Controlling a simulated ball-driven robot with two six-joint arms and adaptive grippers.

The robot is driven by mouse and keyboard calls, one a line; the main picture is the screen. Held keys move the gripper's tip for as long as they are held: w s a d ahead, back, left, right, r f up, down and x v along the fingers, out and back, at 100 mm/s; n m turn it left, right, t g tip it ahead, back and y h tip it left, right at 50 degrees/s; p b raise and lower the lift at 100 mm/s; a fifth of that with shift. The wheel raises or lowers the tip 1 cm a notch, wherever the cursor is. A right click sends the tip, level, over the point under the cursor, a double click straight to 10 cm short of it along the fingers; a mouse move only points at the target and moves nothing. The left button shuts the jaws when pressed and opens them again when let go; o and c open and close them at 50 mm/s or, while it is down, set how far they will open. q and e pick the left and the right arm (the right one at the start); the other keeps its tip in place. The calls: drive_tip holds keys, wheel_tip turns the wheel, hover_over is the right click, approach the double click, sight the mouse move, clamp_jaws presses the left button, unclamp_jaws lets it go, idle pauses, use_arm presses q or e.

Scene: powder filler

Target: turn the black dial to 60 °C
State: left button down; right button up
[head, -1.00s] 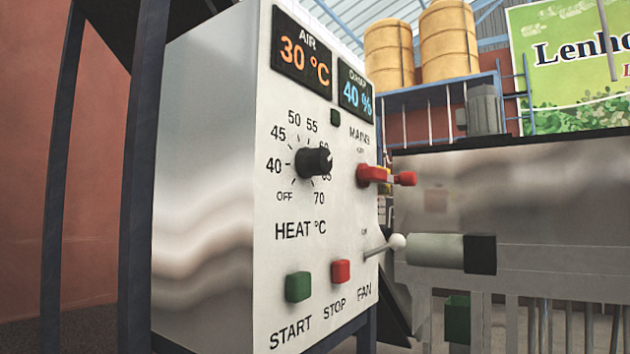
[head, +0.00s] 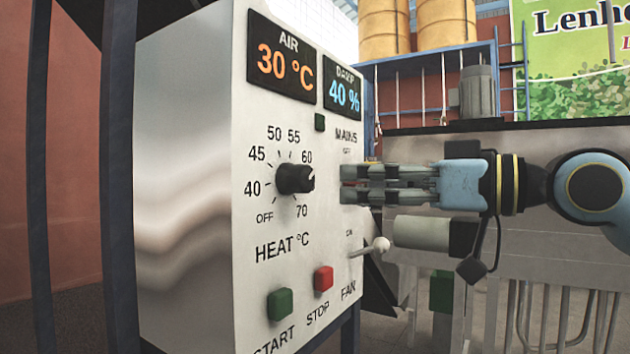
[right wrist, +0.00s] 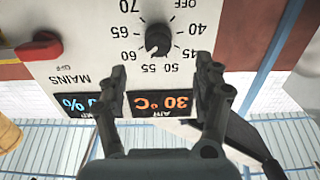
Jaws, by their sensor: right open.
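The black dial (head: 295,178) sits on the pale front of the control box, inside a ring of marks from OFF to 70. It also shows upside down in the right wrist view (right wrist: 158,40); I cannot read its exact setting. My right gripper (head: 343,184) comes in from the right, level with the dial and apart from it. In the right wrist view my right gripper (right wrist: 163,76) has its fingers spread wide, with nothing between them. The AIR display (head: 285,62) reads 30 °C. My left gripper is out of view.
The damp display (head: 343,93) reads 40 %. Below the dial are a green START button (head: 280,304), a red STOP button (head: 323,278) and a white-tipped fan lever (head: 380,245). The red mains switch (right wrist: 40,47) lies close to my right gripper, hidden in the head view.

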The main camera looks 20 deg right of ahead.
sight(308, 181)
drive_tip(key=p+x, duration=0.2)
drive_tip(key=x, duration=0.9)
drive_tip(key=shift+w, duration=0.1)
drive_tip(key=c, duration=1.1)
drive_tip(key=shift+r+m+p, duration=0.15)
drive_tip(key=shift+m+p, duration=0.55)
drive_tip(key=shift+p, duration=0.15)
drive_tip(key=shift+c, duration=0.4)
